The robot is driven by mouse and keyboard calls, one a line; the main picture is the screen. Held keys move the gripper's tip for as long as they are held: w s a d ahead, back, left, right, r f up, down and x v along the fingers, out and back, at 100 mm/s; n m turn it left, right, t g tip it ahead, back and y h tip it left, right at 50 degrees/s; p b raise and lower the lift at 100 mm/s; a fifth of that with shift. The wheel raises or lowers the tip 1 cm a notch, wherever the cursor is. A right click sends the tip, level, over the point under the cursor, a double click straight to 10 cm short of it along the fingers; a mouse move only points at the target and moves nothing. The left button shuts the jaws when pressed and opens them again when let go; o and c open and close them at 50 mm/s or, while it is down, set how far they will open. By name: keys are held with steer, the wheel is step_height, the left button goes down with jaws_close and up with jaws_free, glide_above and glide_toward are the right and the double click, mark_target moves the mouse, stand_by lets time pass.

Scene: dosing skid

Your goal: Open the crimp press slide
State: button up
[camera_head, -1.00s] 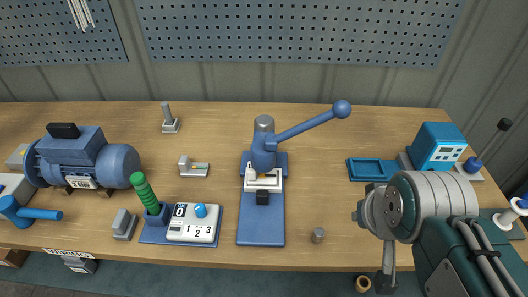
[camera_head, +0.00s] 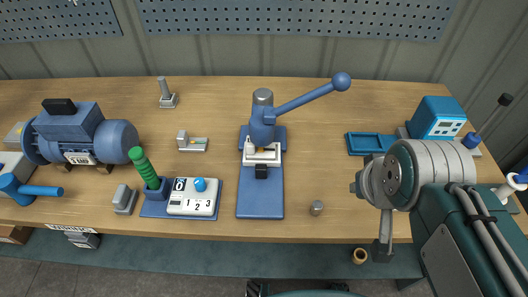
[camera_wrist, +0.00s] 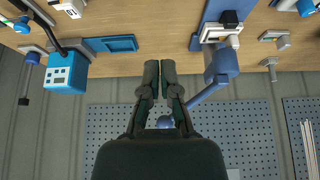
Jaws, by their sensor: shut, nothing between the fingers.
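The crimp press (camera_head: 262,128) stands mid-bench in the head view, blue with a long ball-ended lever (camera_head: 312,96) angled up to the right. Its slide (camera_head: 262,157) is a pale carriage with a black handle block (camera_head: 261,171) at the front, over the blue base plate (camera_head: 260,199). In the wrist view the press (camera_wrist: 220,62) appears inverted, right of my gripper, with the black handle (camera_wrist: 230,18) near the top. My gripper (camera_wrist: 159,66) is shut and empty, apart from the press. Its fingertips are not clearly visible in the head view.
A blue motor (camera_head: 85,140) and a counter with a green handle (camera_head: 192,197) stand left. A blue tray (camera_head: 370,144) and blue meter (camera_head: 437,118) sit further right. Bench in front of the base plate is clear.

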steer(key=o, duration=0.4)
steer(key=shift+w+a, duration=0.1)
steer(key=shift+w, duration=0.05)
steer(key=n+g, duration=0.6)
steer(key=n, duration=1.2)
glide_above(261, 167)
step_height(261, 167, down, 10)
steer(key=shift+w+a+r, duration=0.1)
steer(key=shift+r, duration=0.1)
step_height(261, 167, down, 10)
steer(key=shift+f, duration=0.2)
jaws_close()
